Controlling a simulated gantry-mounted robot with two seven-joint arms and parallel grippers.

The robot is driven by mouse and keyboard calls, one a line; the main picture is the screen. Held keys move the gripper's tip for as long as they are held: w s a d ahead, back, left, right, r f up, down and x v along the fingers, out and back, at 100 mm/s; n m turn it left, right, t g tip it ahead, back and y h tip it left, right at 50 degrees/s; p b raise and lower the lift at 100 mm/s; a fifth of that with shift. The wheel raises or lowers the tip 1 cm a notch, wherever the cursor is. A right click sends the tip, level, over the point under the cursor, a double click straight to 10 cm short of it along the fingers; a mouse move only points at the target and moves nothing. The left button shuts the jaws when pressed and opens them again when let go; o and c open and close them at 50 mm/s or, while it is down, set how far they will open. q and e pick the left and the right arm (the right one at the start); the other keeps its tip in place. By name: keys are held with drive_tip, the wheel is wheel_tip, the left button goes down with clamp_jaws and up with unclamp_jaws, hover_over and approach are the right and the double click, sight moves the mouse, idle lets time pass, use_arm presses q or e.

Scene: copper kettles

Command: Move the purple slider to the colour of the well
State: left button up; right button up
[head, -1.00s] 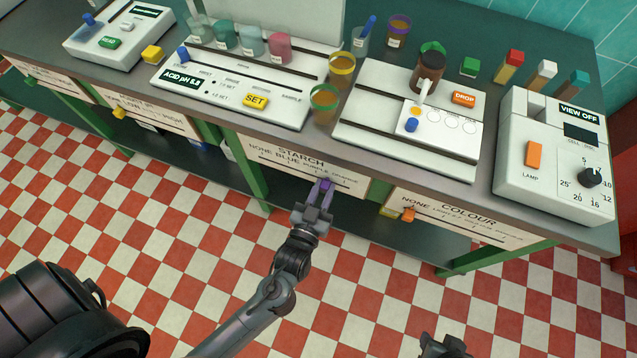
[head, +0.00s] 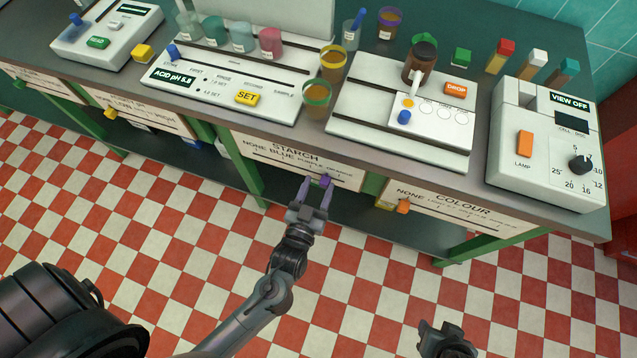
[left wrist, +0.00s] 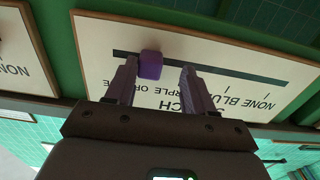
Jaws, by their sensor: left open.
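The purple slider (head: 327,182) sits in the slot of the STARCH panel (head: 265,151), toward the right end of its scale. It also shows in the left wrist view (left wrist: 151,65), where the lettering is upside down. The exact mark beside it is hard to read. My left gripper (head: 315,192) is open at the panel. The slider is near its right finger in the head view, the left finger in the wrist view; contact is unclear. The well (head: 408,103) on the white drop plate looks amber-orange. My right gripper (head: 447,338) is partly in view at the bottom.
The COLOUR panel (head: 480,214) with an orange slider (head: 403,206) is to the right. Above, the counter holds cups, a brown dropper bottle (head: 421,62), a SET button (head: 246,97) and a lamp box (head: 545,150). Open floor lies in front.

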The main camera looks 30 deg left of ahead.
use_arm(q)
drive_tip(key=p+v, duration=0.2)
drive_tip(key=v, duration=0.7)
drive_tip(key=shift+s, duration=0.4)
drive_tip(key=shift+f, duration=0.1)
